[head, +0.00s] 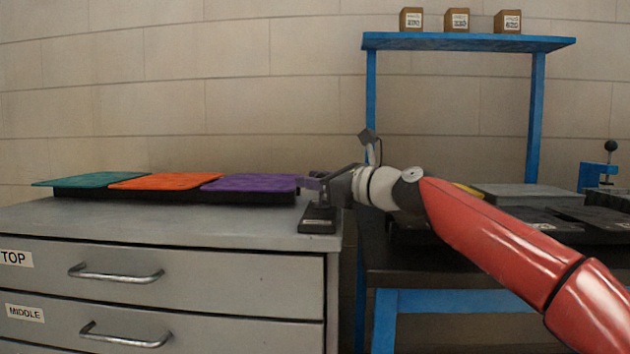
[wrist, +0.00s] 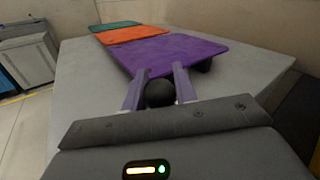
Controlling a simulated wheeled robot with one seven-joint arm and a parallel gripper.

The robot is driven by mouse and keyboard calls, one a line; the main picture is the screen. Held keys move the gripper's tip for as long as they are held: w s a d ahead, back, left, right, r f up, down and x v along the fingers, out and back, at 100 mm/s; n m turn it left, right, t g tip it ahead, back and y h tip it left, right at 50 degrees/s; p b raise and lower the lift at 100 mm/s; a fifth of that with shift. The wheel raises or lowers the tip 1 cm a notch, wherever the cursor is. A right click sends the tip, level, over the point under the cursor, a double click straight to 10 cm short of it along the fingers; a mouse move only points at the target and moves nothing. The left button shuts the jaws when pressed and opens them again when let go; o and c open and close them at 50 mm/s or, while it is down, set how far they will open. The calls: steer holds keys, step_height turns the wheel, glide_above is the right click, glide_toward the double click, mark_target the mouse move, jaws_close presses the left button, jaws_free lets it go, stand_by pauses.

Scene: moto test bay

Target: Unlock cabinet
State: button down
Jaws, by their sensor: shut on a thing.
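The grey cabinet (head: 170,275) stands at the left with drawers labelled TOP and MIDDLE; both look shut. A small black lever base (head: 318,218) sits on its top at the right front corner. My gripper (head: 312,183) is just above that base, reaching in from the right. In the wrist view, the two fingers of my gripper (wrist: 160,72) are closed around a black ball knob (wrist: 160,95). The knob's stem is hidden in both views, so its join to the base cannot be seen.
Teal (head: 85,180), orange (head: 160,181) and purple (head: 250,183) panels lie in a row on the cabinet, close to my gripper's left. A blue-framed bench (head: 440,300) with a shelf (head: 470,42) stands at the right. The cabinet top's front strip is clear.

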steer(key=s+b, duration=0.5)
steer(key=shift+s+f, duration=0.15)
steer(key=shift+s, duration=0.2)
steer(key=shift+s+a, duration=0.2)
steer(key=shift+s, duration=0.05)
steer(key=c, duration=1.1)
jaws_free()
steer(key=shift+s, duration=0.15)
steer(key=shift+d+b, duration=0.15)
steer(key=shift+b, duration=0.15)
